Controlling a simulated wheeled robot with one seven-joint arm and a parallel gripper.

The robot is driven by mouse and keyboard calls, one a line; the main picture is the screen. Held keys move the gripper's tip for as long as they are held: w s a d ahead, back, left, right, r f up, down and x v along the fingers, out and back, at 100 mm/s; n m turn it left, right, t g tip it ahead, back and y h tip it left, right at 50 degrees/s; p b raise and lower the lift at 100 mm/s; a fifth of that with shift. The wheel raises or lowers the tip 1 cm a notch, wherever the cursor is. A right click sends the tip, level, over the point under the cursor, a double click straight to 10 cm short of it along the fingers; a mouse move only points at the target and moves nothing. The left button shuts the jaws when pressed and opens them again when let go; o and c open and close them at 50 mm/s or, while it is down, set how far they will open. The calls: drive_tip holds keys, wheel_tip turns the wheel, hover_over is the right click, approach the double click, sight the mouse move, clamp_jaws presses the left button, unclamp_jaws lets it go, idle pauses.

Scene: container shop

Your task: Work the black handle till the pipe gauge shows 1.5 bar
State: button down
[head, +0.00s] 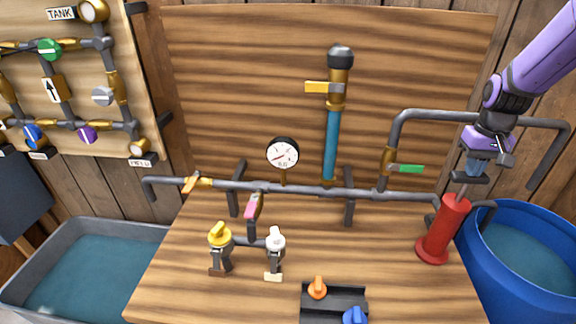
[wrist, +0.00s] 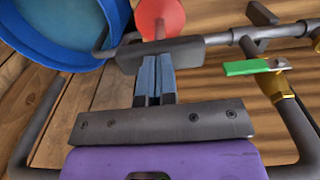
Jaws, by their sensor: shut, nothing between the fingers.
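The black handle (head: 470,178) is a short crossbar on the rod of a red pump cylinder (head: 443,230) at the right of the bench. My gripper (head: 473,170) is shut with nothing between its fingers and points down at the handle from just above. In the wrist view the shut fingertips (wrist: 153,62) are at the handle's bar (wrist: 160,52), touching or very close; I cannot tell which. The red pump (wrist: 158,18) shows beyond the bar. The pipe gauge (head: 284,153) is a round white dial with a black rim; its reading is too small to make out.
A grey pipe (head: 320,191) runs across the bench, with a green-handled valve (head: 408,168) near the pump. A looping pipe (head: 440,115) passes close to my arm. A blue water barrel (head: 490,290) stands right of the pump. Yellow, white and pink valves stand at the left.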

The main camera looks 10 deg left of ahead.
sight(468, 180)
drive_tip(key=shift+f, duration=2)
drive_tip(key=shift+r, duration=3.4)
drive_tip(key=shift+f, duration=3.45)
drive_tip(key=shift+r, duration=3.5)
